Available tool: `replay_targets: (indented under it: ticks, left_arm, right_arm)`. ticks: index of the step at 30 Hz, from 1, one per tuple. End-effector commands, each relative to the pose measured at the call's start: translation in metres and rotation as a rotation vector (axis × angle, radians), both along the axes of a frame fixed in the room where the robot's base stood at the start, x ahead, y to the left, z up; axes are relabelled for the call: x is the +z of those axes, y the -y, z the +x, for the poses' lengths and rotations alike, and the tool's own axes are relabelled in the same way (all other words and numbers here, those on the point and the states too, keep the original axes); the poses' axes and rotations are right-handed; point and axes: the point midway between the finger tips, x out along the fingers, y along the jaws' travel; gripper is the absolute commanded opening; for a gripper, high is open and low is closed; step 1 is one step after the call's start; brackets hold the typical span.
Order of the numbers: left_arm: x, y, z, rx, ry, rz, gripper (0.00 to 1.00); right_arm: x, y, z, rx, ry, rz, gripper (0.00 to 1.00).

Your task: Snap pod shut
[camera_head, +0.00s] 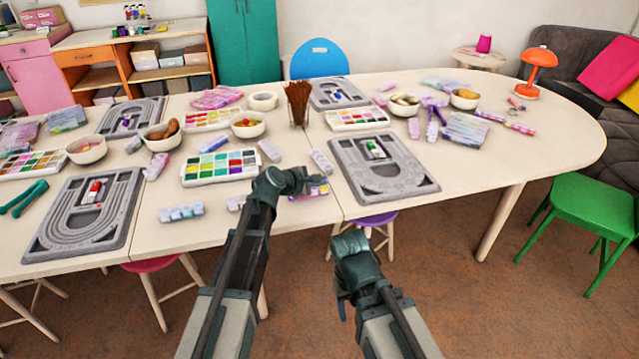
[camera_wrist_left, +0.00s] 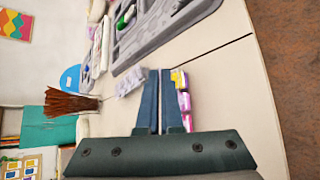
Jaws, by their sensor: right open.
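A small bead pod with yellow and pink compartments (camera_head: 318,191) lies at the table's front edge, partly behind my left gripper (camera_head: 314,181). In the left wrist view the pod (camera_wrist_left: 183,92) sits just right of the fingers. Some of its yellow and purple contents or lids show; I cannot tell which lids are raised. My left gripper (camera_wrist_left: 160,72) has its two fingers close together, with nothing seen between them. Whether it touches the pod is unclear. My right gripper (camera_head: 342,308) is open and empty, low in front of the table.
A grey bead board (camera_head: 430,186) lies right of the left gripper, another (camera_head: 35,250) far left. Closed-looking pods lie nearby, one pale (camera_head: 322,162) and one bluish (camera_head: 181,212).

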Motion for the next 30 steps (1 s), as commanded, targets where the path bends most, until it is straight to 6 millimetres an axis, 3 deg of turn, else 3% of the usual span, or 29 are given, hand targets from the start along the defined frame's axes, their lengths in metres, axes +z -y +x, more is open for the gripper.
replay_targets:
  ticks: [14, 15, 19, 30]
  left_arm:
    - [0.0000, 0.0004, -0.0003, -0.001, 0.012, 0.003, 0.00]
    - [0.0000, 0.0004, -0.0003, -0.001, 0.012, 0.003, 0.10]
    - [0.0000, 0.0004, -0.0003, 0.000, 0.012, 0.002, 0.33]
    - [0.0035, -0.0024, -0.0042, 0.000, 0.012, 0.003, 0.34]
  right_arm:
    - [-0.0015, 0.0000, 0.0000, 0.000, 0.000, 0.000, 0.57]
    - [-0.0015, 0.0000, 0.0000, 0.000, 0.000, 0.000, 0.57]
    - [-0.0015, 0.0000, 0.0000, 0.000, 0.000, 0.000, 0.57]
    - [0.0020, 0.0000, 0.0000, 0.000, 0.000, 0.000, 0.57]
